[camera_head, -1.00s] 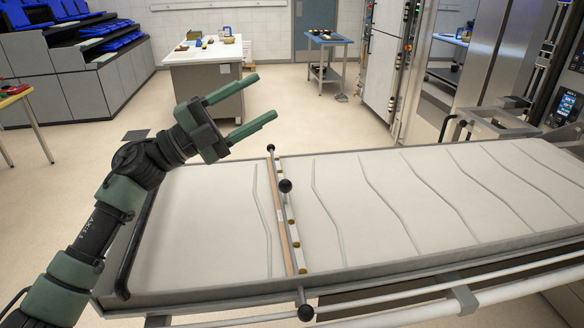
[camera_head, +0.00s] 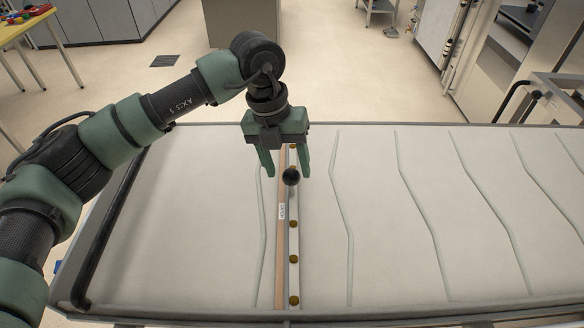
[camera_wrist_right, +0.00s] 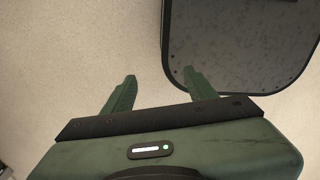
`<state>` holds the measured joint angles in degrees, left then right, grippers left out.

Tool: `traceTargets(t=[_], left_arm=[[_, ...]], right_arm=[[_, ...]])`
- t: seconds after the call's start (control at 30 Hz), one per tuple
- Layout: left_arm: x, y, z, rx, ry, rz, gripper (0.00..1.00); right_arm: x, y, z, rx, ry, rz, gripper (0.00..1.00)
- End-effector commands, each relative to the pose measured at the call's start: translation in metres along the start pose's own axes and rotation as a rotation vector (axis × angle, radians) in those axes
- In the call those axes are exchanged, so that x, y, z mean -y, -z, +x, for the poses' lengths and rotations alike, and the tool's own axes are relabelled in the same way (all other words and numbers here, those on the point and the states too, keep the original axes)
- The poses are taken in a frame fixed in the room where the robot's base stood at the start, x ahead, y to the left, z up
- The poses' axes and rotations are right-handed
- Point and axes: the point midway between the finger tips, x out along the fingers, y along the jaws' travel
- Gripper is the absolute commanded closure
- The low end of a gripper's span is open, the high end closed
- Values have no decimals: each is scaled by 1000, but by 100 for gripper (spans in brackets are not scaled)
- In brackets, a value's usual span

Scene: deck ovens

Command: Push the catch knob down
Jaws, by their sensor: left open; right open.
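The catch knob (camera_head: 291,176) is a black ball on the metal strip of a crossbar (camera_head: 281,250) that lies across the pale loader bed. My left gripper (camera_head: 286,174) is open and points down at the bar, its green fingers on either side of the knob in the head view. Whether the fingers touch the knob or hover above it, I cannot tell. The bar carries several brass studs and a small white label. My right gripper (camera_wrist_right: 155,85) is open and empty over the floor in the right wrist view; it is not in the head view.
The loader bed (camera_head: 200,220) has several curved ridges and a dark side rail (camera_head: 110,230) at the left. Steel oven structures stand at the upper right, and a table (camera_head: 28,22) at the upper left. A dark rounded plate (camera_wrist_right: 240,40) lies beyond the right fingers.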

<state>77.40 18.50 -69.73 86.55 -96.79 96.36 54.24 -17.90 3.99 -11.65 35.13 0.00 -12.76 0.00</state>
Motion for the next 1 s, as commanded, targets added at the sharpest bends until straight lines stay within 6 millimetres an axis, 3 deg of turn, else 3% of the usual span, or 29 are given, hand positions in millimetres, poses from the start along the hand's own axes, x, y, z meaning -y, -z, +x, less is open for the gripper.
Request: traceTargets(t=[0.23,0.57,0.77,1.0], left_arm=[[1,0,28,-2,3,2,43],[1,0,34,0,3,2,43],[1,0,33,0,3,2,99],[1,0,33,1,4,2,100]], right_arm=[[-5,12,-12,-17,-5,-2,43],[-15,19,-12,-28,-17,0,43],[-14,16,-12,-23,-17,0,43],[-14,13,-12,-19,-16,0,43]])
